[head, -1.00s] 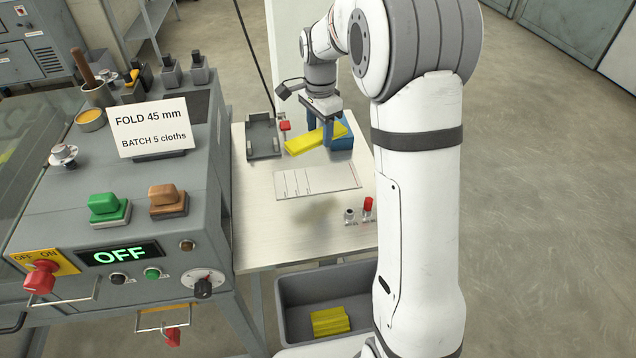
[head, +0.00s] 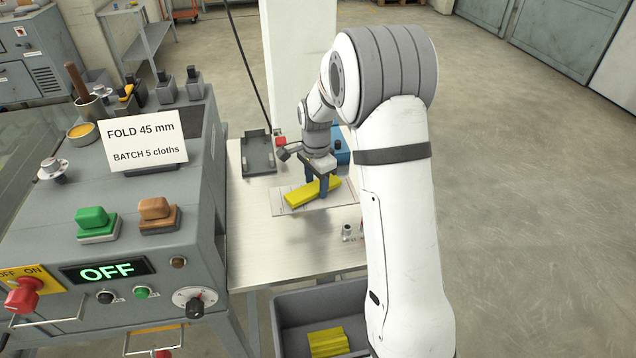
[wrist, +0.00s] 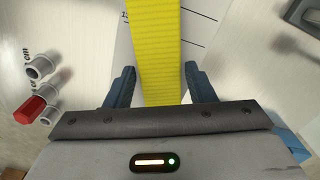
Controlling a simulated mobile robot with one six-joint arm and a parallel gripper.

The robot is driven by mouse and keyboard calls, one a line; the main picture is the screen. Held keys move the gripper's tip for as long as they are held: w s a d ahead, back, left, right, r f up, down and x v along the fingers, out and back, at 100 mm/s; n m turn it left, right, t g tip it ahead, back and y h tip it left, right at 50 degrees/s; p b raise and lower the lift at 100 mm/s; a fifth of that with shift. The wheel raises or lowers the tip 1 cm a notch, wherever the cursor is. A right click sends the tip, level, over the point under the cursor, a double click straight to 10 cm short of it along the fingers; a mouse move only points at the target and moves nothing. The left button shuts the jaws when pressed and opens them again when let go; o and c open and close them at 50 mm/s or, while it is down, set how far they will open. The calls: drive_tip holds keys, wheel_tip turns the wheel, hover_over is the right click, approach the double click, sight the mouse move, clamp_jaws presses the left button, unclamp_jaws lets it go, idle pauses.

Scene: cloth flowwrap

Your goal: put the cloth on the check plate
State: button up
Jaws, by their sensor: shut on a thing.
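The yellow folded cloth (head: 311,193) is held in my gripper (head: 322,186), with its long axis running aslant over the check plate. In the wrist view the cloth (wrist: 155,45) runs away from me between the two blue fingers (wrist: 160,88). The check plate (head: 335,204) is a pale sheet with printed lines, lying on the steel table. The cloth covers part of it; the printed lines show to the right of the cloth in the wrist view (wrist: 203,30). I cannot tell whether the cloth touches the plate.
A dark grey tray (head: 258,154) stands at the table's back left, and a blue object (head: 342,151) behind my gripper. Small fittings (head: 348,233) stand at the front right. A grey bin (head: 290,312) below holds yellow cloth. The table's front left is clear.

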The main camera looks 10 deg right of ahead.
drive_tip(key=shift+f, duration=0.35)
drive_tip(key=shift+f, duration=0.1)
drive_tip(key=shift+f, duration=0.15)
drive_tip(key=o, duration=0.9)
